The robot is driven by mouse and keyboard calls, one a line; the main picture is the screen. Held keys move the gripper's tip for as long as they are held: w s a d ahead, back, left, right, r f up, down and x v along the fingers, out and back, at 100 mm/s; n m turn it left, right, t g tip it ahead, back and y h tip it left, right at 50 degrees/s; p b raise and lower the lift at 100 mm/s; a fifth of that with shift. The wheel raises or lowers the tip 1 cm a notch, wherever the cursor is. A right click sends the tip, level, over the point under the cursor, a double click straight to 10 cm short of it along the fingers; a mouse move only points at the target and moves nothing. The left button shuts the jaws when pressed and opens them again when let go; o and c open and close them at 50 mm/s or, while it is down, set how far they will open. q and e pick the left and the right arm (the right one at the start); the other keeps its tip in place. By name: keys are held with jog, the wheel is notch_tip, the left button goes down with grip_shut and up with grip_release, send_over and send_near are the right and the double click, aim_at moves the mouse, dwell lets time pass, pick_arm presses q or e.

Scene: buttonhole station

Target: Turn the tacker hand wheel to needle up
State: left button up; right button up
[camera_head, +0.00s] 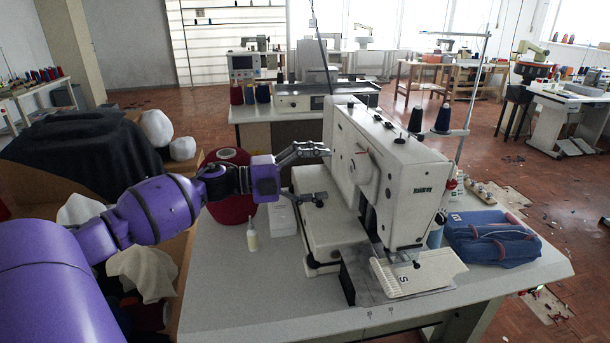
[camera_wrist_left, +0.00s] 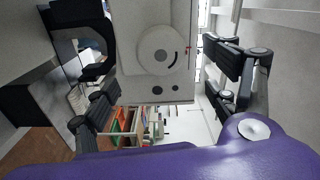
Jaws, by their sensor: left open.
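The tacker (camera_head: 415,200) is a white sewing machine on a grey table. Its hand wheel (camera_head: 362,168) is a round white disc on the side facing my left arm. The wheel also shows nearly face-on in the left wrist view (camera_wrist_left: 158,50), with a dark curved mark on its right part and a small red mark just right of it. My left gripper (camera_head: 324,176) is open and empty, left of the wheel and apart from it. In the left wrist view its fingers (camera_wrist_left: 160,88) stand either side of the wheel's lower area. My right gripper is not in view.
A folded blue denim piece (camera_head: 490,238) lies right of the machine. A small bottle (camera_head: 252,236), a white box (camera_head: 282,217) and a large red cone (camera_head: 230,190) stand left of it. A thread stand (camera_head: 464,110) rises behind. The table's front left is clear.

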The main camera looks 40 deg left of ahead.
pick_arm(q)
jog(key=v, duration=0.4)
jog(key=shift+f, duration=0.1)
dwell(0.5)
